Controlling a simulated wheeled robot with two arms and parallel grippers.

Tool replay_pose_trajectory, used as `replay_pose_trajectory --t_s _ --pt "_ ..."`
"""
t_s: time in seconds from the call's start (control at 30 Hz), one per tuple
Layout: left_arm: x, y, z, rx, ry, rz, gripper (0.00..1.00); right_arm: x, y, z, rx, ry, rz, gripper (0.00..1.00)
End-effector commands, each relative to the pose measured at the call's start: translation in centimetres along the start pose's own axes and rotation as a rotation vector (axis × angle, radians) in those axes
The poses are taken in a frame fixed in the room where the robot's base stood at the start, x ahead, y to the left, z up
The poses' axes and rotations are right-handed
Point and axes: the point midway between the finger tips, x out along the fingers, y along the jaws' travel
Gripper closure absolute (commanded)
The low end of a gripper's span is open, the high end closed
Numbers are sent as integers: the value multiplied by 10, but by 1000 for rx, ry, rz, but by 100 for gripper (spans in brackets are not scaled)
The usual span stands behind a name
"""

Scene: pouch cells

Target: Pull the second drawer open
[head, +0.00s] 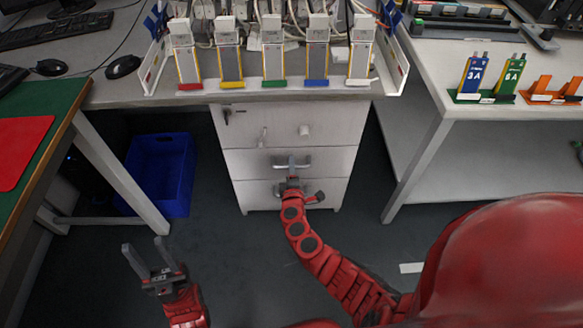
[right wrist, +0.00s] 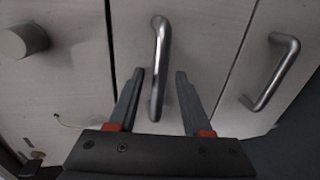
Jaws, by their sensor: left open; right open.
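The white drawer cabinet (head: 225,160) stands under the bench, its drawers looking shut. The second drawer (head: 335,160) has a metal bar handle (head: 280,166). In the right wrist view this handle (right wrist: 158,60) lies between the fingers of my right gripper (right wrist: 154,80), with visible gaps on both sides. In the head view my right gripper (head: 292,173) is at the handle, partly hiding it; it is open. My left gripper (head: 145,248) is open and empty above the floor, left of the cabinet.
The top drawer has a round knob (head: 304,130), also in the right wrist view (right wrist: 24,40). The bottom drawer's handle (right wrist: 274,72) is close to my right gripper. A blue crate (head: 160,172) is on the floor at left. Table legs flank the cabinet; the floor in front is clear.

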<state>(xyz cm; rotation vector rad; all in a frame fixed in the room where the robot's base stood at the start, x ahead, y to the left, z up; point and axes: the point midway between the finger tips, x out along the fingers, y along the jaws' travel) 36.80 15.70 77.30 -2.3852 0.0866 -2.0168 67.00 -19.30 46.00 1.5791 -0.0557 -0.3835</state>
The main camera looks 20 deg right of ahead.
Motion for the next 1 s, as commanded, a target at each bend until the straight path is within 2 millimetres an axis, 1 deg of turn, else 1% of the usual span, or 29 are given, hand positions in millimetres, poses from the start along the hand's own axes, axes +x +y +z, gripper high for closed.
replay_pose_trajectory --t_s 0.1,0.33,0.37,0.4,0.57,0.6,0.63,1.0 --pt "-1 0 0 0 0 0 50 5 0 0 1 0 0 50" --pt "-1 0 0 0 0 0 50 5 1 0 1 0 1 50" --pt "-1 0 0 0 0 0 50 5 1 0 1 0 1 52" --pt "-1 0 0 0 0 0 50 5 1 0 1 0 1 60" --pt "-1 0 0 0 0 0 50 5 1 0 1 0 1 88" --pt "-1 0 0 0 0 0 50 5 1 0 1 0 1 96" --pt "-1 0 0 0 0 0 50 5 1 0 1 0 1 100" --pt "-1 0 0 0 0 0 50 5 0 0 1 0 0 100"
